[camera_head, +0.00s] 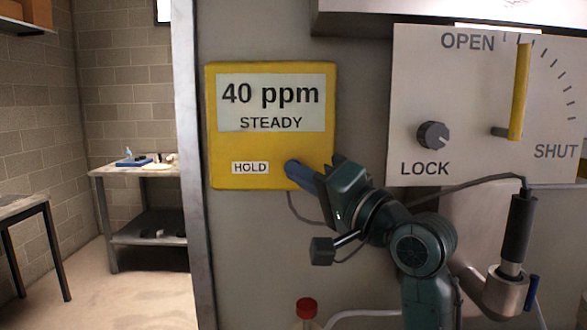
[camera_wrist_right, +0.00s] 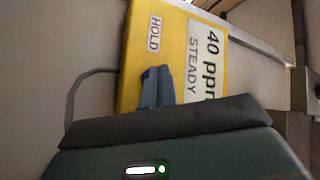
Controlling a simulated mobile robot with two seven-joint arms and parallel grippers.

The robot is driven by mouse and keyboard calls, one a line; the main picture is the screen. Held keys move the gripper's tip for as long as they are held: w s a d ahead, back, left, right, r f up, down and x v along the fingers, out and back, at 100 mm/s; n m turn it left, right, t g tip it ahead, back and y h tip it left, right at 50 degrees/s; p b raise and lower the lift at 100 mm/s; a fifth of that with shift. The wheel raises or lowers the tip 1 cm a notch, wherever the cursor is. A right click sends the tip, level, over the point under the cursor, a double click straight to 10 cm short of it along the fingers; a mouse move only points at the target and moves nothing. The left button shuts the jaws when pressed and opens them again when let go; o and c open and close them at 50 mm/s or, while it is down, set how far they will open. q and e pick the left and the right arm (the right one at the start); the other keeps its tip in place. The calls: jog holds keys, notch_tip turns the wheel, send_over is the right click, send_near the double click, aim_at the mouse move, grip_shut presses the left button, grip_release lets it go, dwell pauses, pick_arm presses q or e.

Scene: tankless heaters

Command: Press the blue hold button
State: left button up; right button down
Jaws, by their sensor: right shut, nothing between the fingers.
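The yellow gas monitor box (camera_head: 222,150) is on the grey wall panel and reads "40 ppm STEADY". Its white HOLD label (camera_head: 250,168) is at the lower left. My right gripper (camera_head: 293,169) is shut and empty, its blue fingers pointing at the box's lower right, just right of the label. In the right wrist view, the shut fingers (camera_wrist_right: 155,73) overlap the yellow face (camera_wrist_right: 132,75) beside the HOLD label (camera_wrist_right: 153,34). I cannot make out the blue hold button apart from the blue fingertips; they seem to cover it. Contact is unclear. My left gripper is out of view.
Right of the box is a white plate (camera_head: 406,100) with a LOCK knob (camera_head: 433,135) and a yellow lever (camera_head: 520,92) on an OPEN–SHUT scale. A cable and a cylindrical probe (camera_head: 517,230) hang below.

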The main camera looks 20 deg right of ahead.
jog(key=shift+w, duration=0.1)
dwell(0.4)
jog(key=shift+w+d+p, duration=0.15)
jog(key=shift+w+p, duration=0.15)
jog(key=shift+w, duration=0.15)
dwell(0.5)
jog(key=shift+s+p, duration=0.35)
jog(key=shift+s, duration=0.15)
